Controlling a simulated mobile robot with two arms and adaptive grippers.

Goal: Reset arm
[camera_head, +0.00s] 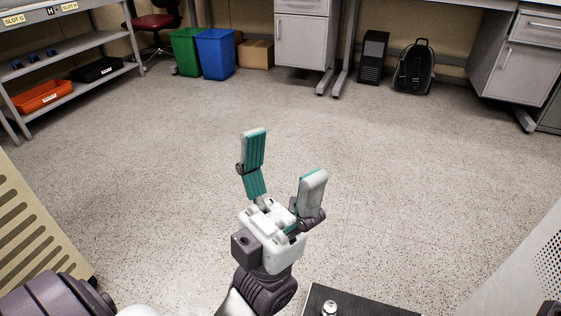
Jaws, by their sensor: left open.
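My left gripper (284,178) is in the middle of the head view, raised above the speckled floor with its fingers pointing up and away. Its two fingers, with teal pads, are spread apart and nothing is between them. My left arm's wrist runs down to the bottom edge of the view. My right gripper is not in the view. No infusion pump can be made out.
A shelf rack (73,54) with an orange bin (43,97) and a black tray (96,70) stands at the left. Green (187,50) and blue bins (216,54), a cardboard box (256,54), a computer tower (372,58) and a backpack (414,68) line the back. The middle floor is clear.

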